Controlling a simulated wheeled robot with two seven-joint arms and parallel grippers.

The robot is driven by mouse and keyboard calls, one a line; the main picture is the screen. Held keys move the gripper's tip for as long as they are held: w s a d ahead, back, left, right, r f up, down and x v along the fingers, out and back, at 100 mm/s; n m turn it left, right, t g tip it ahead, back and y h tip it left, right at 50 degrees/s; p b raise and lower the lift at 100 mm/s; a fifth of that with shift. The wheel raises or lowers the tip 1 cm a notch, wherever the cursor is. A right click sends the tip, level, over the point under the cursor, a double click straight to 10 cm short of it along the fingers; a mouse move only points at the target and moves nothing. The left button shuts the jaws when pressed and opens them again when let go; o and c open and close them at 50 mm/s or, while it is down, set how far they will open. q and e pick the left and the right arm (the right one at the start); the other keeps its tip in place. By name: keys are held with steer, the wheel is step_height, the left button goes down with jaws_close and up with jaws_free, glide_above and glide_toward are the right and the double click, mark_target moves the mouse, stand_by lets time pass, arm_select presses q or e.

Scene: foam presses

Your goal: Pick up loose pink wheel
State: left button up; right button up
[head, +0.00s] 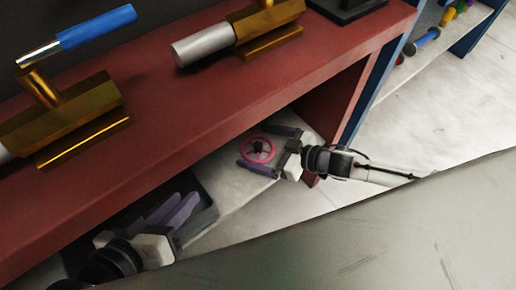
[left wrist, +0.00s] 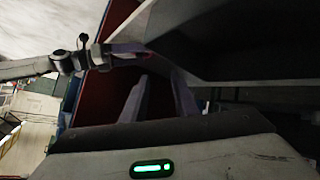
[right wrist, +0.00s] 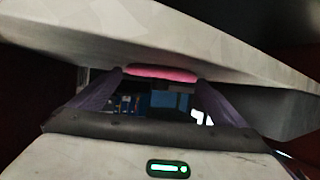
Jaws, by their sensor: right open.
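The pink wheel (head: 259,150) is a ring with spokes and a dark hub, on the pale lower shelf under the red top. My right gripper (head: 256,147) is open, its purple fingers on either side of the wheel. In the right wrist view the wheel (right wrist: 162,74) shows edge-on as a pink band between the fingertips (right wrist: 160,76), under a pale slab. My left gripper (head: 184,200) is at the lower left by a dark tray (head: 207,217). Its fingers (left wrist: 160,75) look a small gap apart; whether something is between them is unclear.
The red bench top (head: 200,120) overhangs the shelf and carries brass presses (head: 75,115) (head: 262,25), one with a blue handle (head: 95,27). A red side panel (head: 345,100) stands right of the shelf.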

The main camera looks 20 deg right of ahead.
steer(key=shift+r, duration=0.1)
steer(key=c, duration=1.2)
